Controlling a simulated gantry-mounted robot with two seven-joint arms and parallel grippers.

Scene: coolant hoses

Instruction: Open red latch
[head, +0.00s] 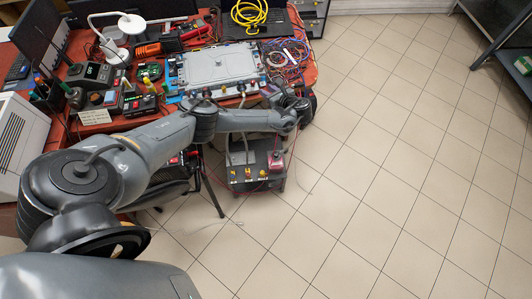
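No red latch can be made out for certain at this size. A grey-white plate (215,68) in a light blue frame lies on the red-orange table, with small fittings along its near edge. My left arm reaches in from the left across the table's near edge. My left gripper (270,91) is at the plate's near right corner, beside the loose cables. Its fingers are small and dark, so I cannot tell whether they are open or shut or touch anything. My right gripper is not in view.
A tangle of red and blue cables (288,58) lies right of the plate. A yellow coiled hose (249,14) is at the back. Small devices and a white lamp (117,53) crowd the left. A black box (257,168) with a red part stands below. The tiled floor at right is clear.

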